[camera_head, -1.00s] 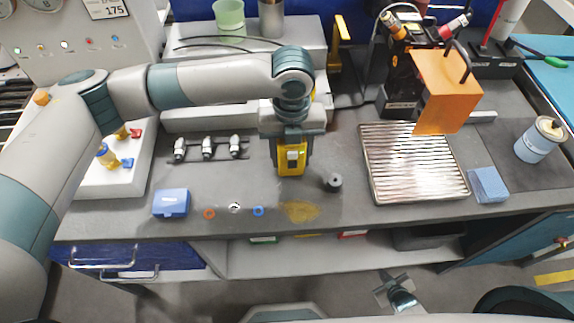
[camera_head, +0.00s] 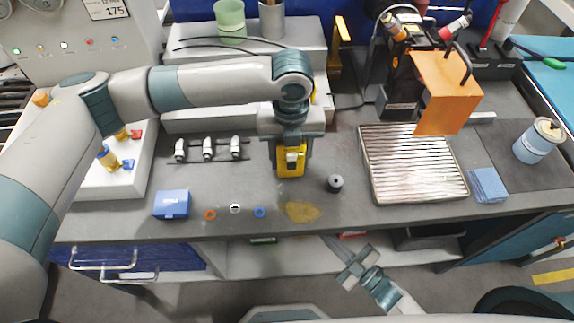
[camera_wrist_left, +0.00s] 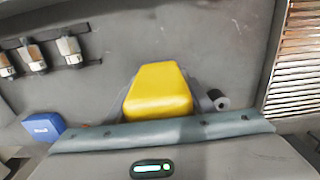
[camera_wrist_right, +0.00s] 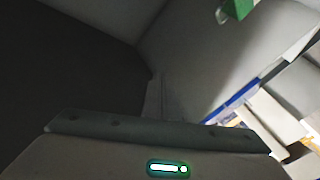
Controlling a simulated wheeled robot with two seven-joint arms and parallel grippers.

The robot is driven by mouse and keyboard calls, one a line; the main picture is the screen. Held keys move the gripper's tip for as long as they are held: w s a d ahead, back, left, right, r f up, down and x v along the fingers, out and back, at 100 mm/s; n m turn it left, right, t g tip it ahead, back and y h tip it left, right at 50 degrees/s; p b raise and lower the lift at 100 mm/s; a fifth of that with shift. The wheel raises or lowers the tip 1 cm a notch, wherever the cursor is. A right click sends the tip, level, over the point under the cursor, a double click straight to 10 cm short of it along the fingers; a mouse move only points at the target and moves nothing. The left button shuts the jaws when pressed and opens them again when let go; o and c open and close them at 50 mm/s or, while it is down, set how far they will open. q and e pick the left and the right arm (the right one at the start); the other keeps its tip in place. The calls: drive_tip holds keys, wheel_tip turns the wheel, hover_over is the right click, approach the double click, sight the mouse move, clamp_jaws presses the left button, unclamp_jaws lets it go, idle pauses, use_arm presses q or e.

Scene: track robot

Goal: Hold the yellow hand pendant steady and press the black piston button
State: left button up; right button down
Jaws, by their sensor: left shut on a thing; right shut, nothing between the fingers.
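The yellow hand pendant (camera_head: 291,168) is over the middle of the bench, below my left gripper (camera_head: 291,150), which is shut on it. In the left wrist view the pendant (camera_wrist_left: 158,90) shows as a yellow block between the fingers. A small light part shows on its face in the head view; I cannot make out a black piston button there. My right gripper (camera_head: 345,268) is shut and empty, low in front of the bench's front edge.
A small black cylinder (camera_head: 335,184) stands right of the pendant. A ribbed metal tray (camera_head: 412,190) and orange plate (camera_head: 447,95) are further right. A blue box (camera_head: 171,204) and several coloured rings lie near the front edge. White-capped fittings (camera_head: 208,149) stand to the left.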

sight(292, 166)
drive_tip(key=s+a+r+n+g+y, duration=0.25)
drive_tip(key=s+a+r+y, duration=0.2)
drive_tip(key=r, duration=0.35)
drive_tip(key=s+a+r+n+g+y, duration=0.1)
drive_tip(key=s+a+r+n+y, duration=0.35)
drive_tip(key=r, duration=0.45)
drive_tip(key=r+m+t+h, duration=0.2)
drive_tip(key=w+r+m+t+h, duration=0.1)
drive_tip(key=r+m+t+h, duration=0.1)
drive_tip(key=r+m+h, duration=0.1)
drive_tip(key=w+a+r+m+t+h, duration=0.1)
drive_tip(key=r+m+t+h, duration=0.1)
drive_tip(key=shift+w+r+m, duration=0.1)
drive_tip(key=shift+r+m, duration=0.05)
drive_tip(key=shift+m, duration=0.15)
drive_tip(key=shift+w+d+r+m+h, duration=0.2)
drive_tip(key=shift+r+m+h, duration=0.4)
drive_tip(key=shift+h, duration=0.2)
drive_tip(key=shift+w, duration=4.35)
drive_tip(key=shift+w, duration=0.1)
drive_tip(key=shift+w+a, duration=0.1)
drive_tip(key=shift+w, duration=0.2)
